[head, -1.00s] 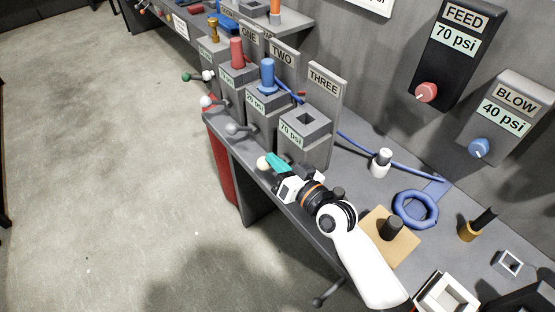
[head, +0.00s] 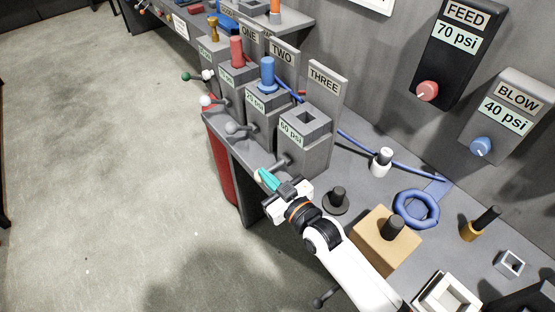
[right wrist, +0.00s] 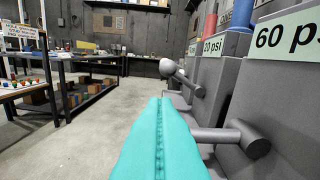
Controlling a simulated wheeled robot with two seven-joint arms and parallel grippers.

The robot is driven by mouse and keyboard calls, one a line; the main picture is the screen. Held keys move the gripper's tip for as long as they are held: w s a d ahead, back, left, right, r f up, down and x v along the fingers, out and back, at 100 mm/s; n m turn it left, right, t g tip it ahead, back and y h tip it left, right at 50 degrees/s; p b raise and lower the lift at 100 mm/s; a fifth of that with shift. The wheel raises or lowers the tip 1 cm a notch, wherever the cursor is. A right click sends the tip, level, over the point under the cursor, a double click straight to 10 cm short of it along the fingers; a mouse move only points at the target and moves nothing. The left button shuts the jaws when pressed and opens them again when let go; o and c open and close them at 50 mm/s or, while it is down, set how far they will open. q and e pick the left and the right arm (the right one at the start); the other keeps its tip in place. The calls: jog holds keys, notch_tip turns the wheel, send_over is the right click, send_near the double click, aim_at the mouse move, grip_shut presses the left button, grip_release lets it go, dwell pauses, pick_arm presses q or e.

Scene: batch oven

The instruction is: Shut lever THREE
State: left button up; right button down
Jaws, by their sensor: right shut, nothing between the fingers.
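The station marked THREE (head: 305,140) is a grey block with a square socket on top and a label reading 60 psi. Its lever (head: 281,163) is a grey rod sticking out of the front face toward the aisle. In the right wrist view the lever (right wrist: 218,135) runs left from its pivot and passes behind the teal fingers, which hide its end. My right gripper (head: 267,180) is shut and empty, its teal fingers beside the lever's outer end; contact cannot be told. The fingers (right wrist: 160,140) fill the lower middle of the wrist view. My left gripper is out of view.
Station TWO (head: 265,115) with its blue plug and lever stands just beyond, then station ONE (head: 232,85). A black knob on a tan block (head: 375,245), a blue hose coil (head: 415,225) and a white bottle (head: 381,165) lie right. The floor at left is clear.

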jog(key=shift+a+f+n+b, duration=0.1)
jog(key=shift+f+n+b, duration=0.65)
jog(key=shift+f+n, duration=1.6)
jog(key=shift+r+n+t, duration=0.25)
jog(key=shift+t, duration=0.05)
jog(key=shift+r, duration=0.1)
